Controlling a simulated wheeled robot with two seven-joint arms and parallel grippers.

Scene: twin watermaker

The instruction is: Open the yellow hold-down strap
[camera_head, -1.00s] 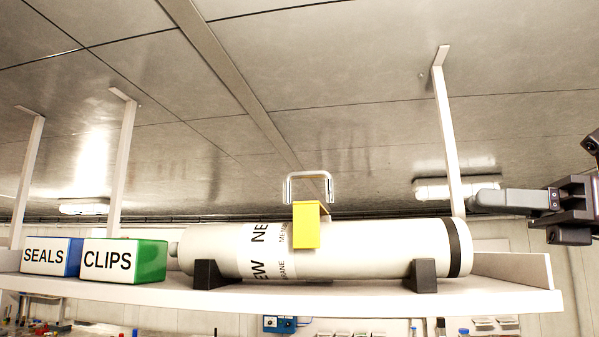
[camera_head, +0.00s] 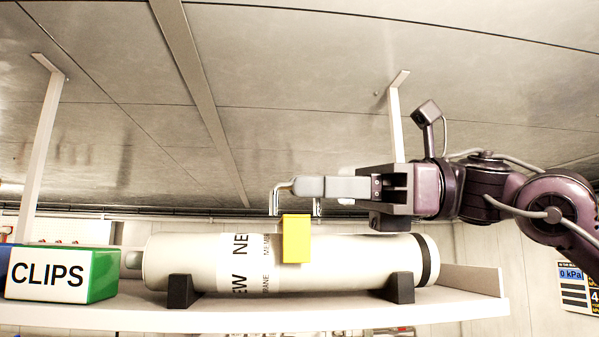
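The yellow hold-down strap (camera_head: 297,240) hangs over the front of the white cylinder (camera_head: 205,262), which lies on its side on a shelf. A metal U-shaped handle (camera_head: 275,203) stands up from the strap's top. My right gripper (camera_head: 308,187) comes in from the right, level with the top of the handle. Its grey fingers overlap the handle's top bar in the picture and hide most of it. One finger hides the other, so I cannot tell whether they grip the bar. My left gripper is out of view.
The cylinder rests on two black cradles (camera_head: 183,291) on the white shelf (camera_head: 330,318). A green and white CLIPS box (camera_head: 62,275) stands at its left. A shelf bracket (camera_head: 396,125) rises behind my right gripper. The ceiling is above.

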